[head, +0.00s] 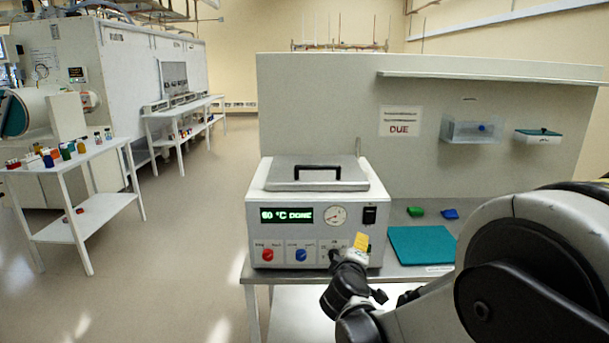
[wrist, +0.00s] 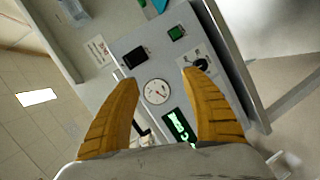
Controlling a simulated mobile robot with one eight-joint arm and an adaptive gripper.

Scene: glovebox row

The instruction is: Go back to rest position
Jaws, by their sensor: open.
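My gripper (head: 361,242) is in front of the right part of a white heating unit's front panel. In the wrist view my gripper (wrist: 160,76) is open, with two yellow fingers spread and nothing between them but the panel behind. The heating unit (head: 258,212) stands on the bench with its grey lid (head: 285,181) shut. Its green display (head: 287,215) reads "60 °C DONE". A round gauge (wrist: 156,92) shows between the fingers. A black knob (wrist: 203,64) is close to the right fingertip; I cannot tell whether they touch.
A teal mat (head: 422,245) lies on the bench to the right, with a green item (head: 415,211) and a blue item (head: 450,214) behind it. A grey partition (head: 320,110) stands behind. A white side table (head: 108,157) with small bottles stands left. Floor between is clear.

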